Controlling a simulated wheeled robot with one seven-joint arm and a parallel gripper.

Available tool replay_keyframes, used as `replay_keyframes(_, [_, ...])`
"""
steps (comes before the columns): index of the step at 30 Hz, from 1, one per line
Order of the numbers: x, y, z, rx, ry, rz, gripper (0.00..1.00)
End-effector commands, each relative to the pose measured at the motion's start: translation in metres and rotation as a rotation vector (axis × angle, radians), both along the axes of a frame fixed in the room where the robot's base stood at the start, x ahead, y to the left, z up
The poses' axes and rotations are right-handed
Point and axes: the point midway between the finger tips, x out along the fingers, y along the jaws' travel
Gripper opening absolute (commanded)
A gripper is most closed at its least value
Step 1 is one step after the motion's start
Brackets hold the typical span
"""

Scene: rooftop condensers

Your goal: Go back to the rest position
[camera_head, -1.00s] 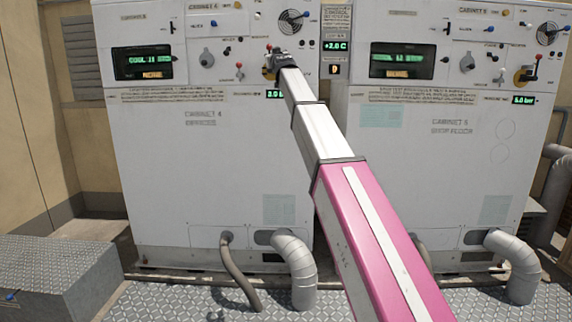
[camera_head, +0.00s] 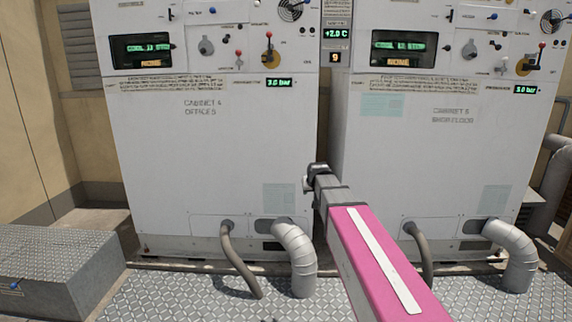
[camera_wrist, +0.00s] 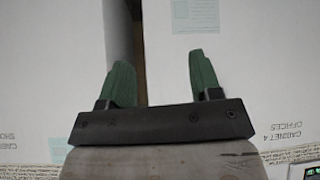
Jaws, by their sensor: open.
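My gripper (camera_wrist: 162,85) is open and empty in the wrist view, its two green fingers apart with the gap between the cabinets behind them. In the head view my gripper (camera_head: 308,180) is at the end of my arm, low in front of the right edge of cabinet 4. Cabinet 4 (camera_head: 200,150) is a white unit on the left, and cabinet 5 (camera_head: 440,150) is a similar unit on the right. My gripper looks clear of the red-tipped lever (camera_head: 269,60) on cabinet 4. Its fingers are too small to make out in the head view.
Silver ducts (camera_head: 298,260) and grey hoses (camera_head: 236,262) come out of the cabinet bottoms. A metal tread-plate box (camera_head: 60,260) stands at the left. The tread-plate floor (camera_head: 190,300) in front is mostly clear. Another red-tipped lever (camera_head: 530,58) is on cabinet 5.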

Motion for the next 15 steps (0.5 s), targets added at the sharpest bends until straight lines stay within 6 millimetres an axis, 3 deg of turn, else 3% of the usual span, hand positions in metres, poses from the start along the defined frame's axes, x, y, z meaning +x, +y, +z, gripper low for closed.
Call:
replay_keyframes(1, [-0.027,-0.010,-0.027,-0.001,0.060,-0.013,0.58])
replay_keyframes(6, [-0.097,-0.034,-0.097,0.001,0.247,-0.051,0.58])
replay_keyframes(15, [-0.231,-0.066,-0.190,0.011,0.570,-0.115,0.58])
